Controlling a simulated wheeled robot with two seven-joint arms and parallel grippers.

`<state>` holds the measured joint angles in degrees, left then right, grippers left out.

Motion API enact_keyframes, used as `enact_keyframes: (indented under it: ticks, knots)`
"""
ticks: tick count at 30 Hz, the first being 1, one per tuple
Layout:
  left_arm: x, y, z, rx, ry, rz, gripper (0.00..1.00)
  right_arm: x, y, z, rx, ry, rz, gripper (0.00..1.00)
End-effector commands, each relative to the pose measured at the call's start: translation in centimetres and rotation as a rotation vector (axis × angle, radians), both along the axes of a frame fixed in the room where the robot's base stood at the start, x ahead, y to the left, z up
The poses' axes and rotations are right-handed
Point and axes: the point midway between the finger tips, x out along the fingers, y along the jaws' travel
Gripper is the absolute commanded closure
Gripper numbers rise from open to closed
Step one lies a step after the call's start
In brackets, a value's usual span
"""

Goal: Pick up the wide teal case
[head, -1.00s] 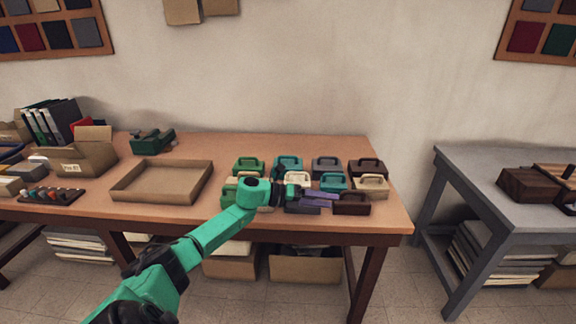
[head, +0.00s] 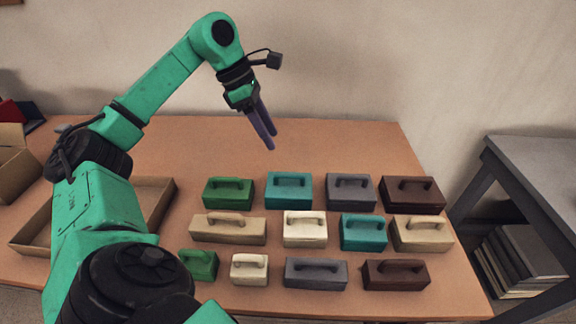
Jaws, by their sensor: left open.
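The wide teal case (head: 289,192), a box with a handle on top, stands in the back row on the table. It sits between a green case (head: 228,194) and a grey case (head: 350,194). A narrower teal case (head: 363,234) stands in the middle row to its right. My left gripper (head: 271,141) is open and empty, with its purple fingers pointing down, above and behind the wide teal case and apart from it. My right gripper is out of view.
More cases in cream, tan, grey, green and dark brown stand in rows close around it. A shallow cardboard tray (head: 160,200) lies left, partly hidden by my arm. The table (head: 350,145) behind the cases is clear. A grey table (head: 545,165) stands at right.

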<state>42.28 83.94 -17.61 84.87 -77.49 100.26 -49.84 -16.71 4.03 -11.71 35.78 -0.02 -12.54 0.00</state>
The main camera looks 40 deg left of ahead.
Motion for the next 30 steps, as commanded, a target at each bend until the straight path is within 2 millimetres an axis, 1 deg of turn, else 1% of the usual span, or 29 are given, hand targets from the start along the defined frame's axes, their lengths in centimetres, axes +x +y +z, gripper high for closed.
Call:
enact_keyframes:
  ticks: [2,4,8,11,14,17,22,25,30]
  knots:
    - [-0.3,0.2,-0.4,0.021,0.005,-0.006,0.48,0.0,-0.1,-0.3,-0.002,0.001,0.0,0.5]
    - [-0.1,-0.2,-1.6,0.024,0.009,-0.008,0.48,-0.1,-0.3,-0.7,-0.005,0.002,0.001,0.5]
    - [0.6,-1.2,-4.8,0.022,0.01,-0.009,0.48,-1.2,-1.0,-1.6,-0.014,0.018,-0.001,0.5]
    - [1.2,-2.0,-7.0,0.019,0.009,-0.008,0.48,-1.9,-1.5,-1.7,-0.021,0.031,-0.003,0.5]
    - [1.6,-2.5,-8.2,0.017,0.005,-0.007,0.48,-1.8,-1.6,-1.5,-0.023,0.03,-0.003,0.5]
    - [1.9,-2.7,-9.4,0.017,0.007,-0.007,0.48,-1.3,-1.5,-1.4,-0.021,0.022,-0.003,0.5]
    - [2.6,-3.3,-12.4,0.015,0.007,-0.006,0.48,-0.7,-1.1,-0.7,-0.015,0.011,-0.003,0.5]
    - [2.9,-3.6,-13.4,0.017,0.004,-0.006,0.48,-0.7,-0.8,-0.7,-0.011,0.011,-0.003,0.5]
    - [2.9,-3.6,-13.6,0.017,0.004,-0.005,0.48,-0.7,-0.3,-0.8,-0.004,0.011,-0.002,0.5]
